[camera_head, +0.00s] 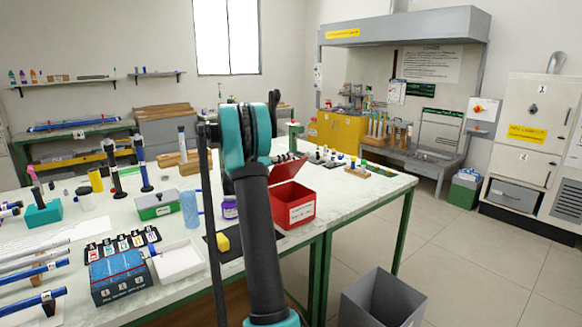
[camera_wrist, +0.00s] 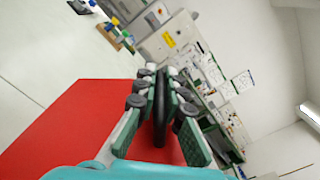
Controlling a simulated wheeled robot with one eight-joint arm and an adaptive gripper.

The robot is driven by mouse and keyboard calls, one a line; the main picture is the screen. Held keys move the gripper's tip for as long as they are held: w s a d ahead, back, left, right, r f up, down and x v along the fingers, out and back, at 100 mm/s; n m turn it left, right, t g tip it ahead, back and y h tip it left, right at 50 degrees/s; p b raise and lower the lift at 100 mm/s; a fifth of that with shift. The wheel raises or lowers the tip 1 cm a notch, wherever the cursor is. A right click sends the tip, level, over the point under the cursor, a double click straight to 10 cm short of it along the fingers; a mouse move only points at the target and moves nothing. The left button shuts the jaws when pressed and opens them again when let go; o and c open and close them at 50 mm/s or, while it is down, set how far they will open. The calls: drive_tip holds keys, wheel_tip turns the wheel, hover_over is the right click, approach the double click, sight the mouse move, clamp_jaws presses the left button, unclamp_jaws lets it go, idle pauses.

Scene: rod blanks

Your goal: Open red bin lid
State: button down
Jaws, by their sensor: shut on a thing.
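The red bin (camera_head: 292,212) stands on the white worktop, right of my arm, with a white label on its front. Its red lid (camera_head: 288,172) is tilted up at the back, so the bin is at least partly open. In the wrist view, a large flat red surface, apparently the lid (camera_wrist: 75,125), lies beneath and around my fingers. My gripper (camera_wrist: 162,82) is shut with a dark upright strip between its fingers, apparently part of the lid. In the head view, my arm hides part of the bin, and my fingertips show only poorly near the lid.
A purple-lidded jar (camera_head: 230,207) and blue cylinder (camera_head: 190,209) stand left of the bin. Small racks (camera_head: 357,171) stand farther right. A grey open bin (camera_head: 383,300) stands on the floor; the floor at right is clear.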

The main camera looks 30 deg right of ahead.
drive_tip(key=w, duration=1)
drive_tip(key=shift+w+a+n, duration=0.3)
drive_tip(key=shift+a, duration=0.15)
drive_tip(key=c, duration=1.6)
unclamp_jaws()
drive_tip(key=s+a, duration=0.1)
drive_tip(key=a, duration=1.1)
